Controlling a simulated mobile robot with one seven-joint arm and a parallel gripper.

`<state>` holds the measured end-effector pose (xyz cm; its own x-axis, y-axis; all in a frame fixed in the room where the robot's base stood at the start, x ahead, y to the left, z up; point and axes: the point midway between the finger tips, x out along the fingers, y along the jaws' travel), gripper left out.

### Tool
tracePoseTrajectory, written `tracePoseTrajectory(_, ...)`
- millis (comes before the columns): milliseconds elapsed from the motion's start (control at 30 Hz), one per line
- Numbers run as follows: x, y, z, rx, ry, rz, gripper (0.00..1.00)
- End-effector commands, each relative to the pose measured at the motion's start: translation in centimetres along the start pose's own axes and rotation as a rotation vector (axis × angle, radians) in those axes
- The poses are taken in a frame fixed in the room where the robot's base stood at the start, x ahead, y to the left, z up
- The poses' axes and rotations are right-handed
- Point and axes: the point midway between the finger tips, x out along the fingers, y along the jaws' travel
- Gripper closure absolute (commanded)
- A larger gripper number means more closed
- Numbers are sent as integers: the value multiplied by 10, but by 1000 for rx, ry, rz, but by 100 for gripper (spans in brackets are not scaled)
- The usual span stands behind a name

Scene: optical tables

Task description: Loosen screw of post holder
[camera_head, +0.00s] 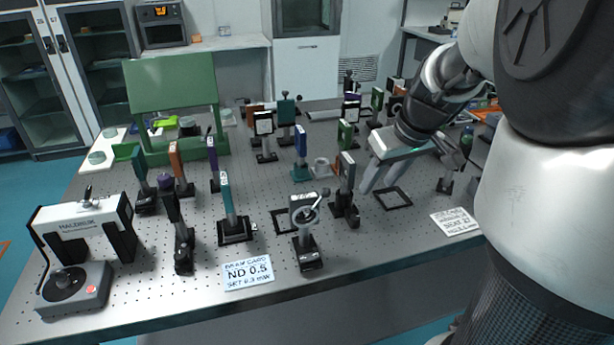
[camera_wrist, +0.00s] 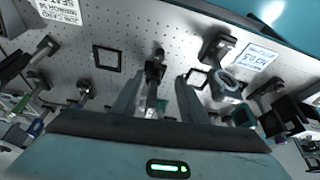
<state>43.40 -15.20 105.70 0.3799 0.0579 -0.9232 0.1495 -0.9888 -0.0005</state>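My gripper (camera_head: 369,188) hangs over the right part of the optical table, its fingers pointing down. In the wrist view my gripper (camera_wrist: 158,98) is open, with a clear gap between its two fingers. A dark post holder (camera_head: 346,211) with a grey-faced upright plate stands just left of the fingers in the head view. In the wrist view a dark post holder (camera_wrist: 154,72) appears in line with the gap, beyond the fingertips; I cannot tell whether it lies between them. Its screw is too small to make out clearly. Nothing is seen held.
A post holder with a round ring mount (camera_head: 306,232) stands at the front. A black square frame (camera_head: 394,198) lies right of my gripper, and a printed card (camera_head: 455,222) lies near the edge. Several mounted optics crowd the table (camera_head: 385,243) behind and left; its front right is clearer.

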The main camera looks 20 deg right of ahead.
Motion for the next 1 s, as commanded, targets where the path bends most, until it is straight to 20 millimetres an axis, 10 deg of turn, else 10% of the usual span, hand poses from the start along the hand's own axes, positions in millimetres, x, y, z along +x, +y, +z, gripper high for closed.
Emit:
tracePoseTrajectory(700,142,-1,2,-5,-5,-3,61)
tracePoseTrajectory(1000,169,-1,0,-5,-2,-2,61)
